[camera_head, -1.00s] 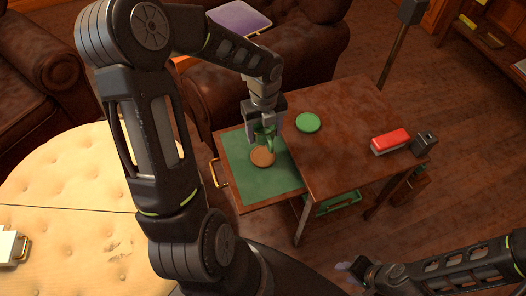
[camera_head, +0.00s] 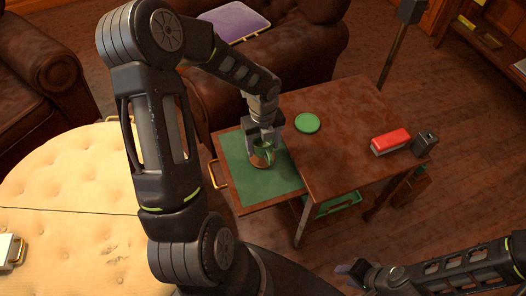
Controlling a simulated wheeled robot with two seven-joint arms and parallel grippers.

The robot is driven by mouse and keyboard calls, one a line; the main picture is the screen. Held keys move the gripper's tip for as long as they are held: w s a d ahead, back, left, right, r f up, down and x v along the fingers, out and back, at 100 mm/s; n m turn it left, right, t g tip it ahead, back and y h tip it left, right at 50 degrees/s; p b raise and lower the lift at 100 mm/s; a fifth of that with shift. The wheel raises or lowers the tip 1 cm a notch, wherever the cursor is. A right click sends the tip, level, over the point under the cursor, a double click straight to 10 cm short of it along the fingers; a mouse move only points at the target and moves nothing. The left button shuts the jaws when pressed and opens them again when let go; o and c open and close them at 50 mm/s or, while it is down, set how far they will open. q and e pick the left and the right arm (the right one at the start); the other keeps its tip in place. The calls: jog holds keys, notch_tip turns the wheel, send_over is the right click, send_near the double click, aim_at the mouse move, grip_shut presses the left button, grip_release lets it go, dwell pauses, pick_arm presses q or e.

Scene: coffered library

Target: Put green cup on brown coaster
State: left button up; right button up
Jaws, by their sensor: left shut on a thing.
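The green cup (camera_head: 264,148) is between the fingers of my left gripper (camera_head: 262,146), which is shut on it. The cup is small and partly hidden by the fingers. The brown coaster (camera_head: 259,161) is a round disc on the green surface of the pulled-out drawer or leaf. The cup overlaps the coaster in the picture and covers part of it; whether they touch I cannot tell. My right gripper (camera_head: 354,268) is at the lower right, apart from the table, and its finger state is unclear.
A green coaster (camera_head: 307,123) lies on the brown tabletop (camera_head: 345,115). A red and white block (camera_head: 390,141) and a dark box (camera_head: 425,143) stand at its right edge. The green leaf (camera_head: 240,180) has a brass handle at left. A round tufted ottoman (camera_head: 70,180) is at left.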

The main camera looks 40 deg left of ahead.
aim_at(263, 152)
pick_arm(q)
jog(key=shift+f+b, duration=0.4)
jog(key=shift+f, duration=1.5)
jog(key=o, duration=1.5)
jog(key=shift+f, duration=0.1)
jog(key=shift+o, duration=0.2)
notch_tip(263, 152, up, 12)
jog(key=p, duration=0.2)
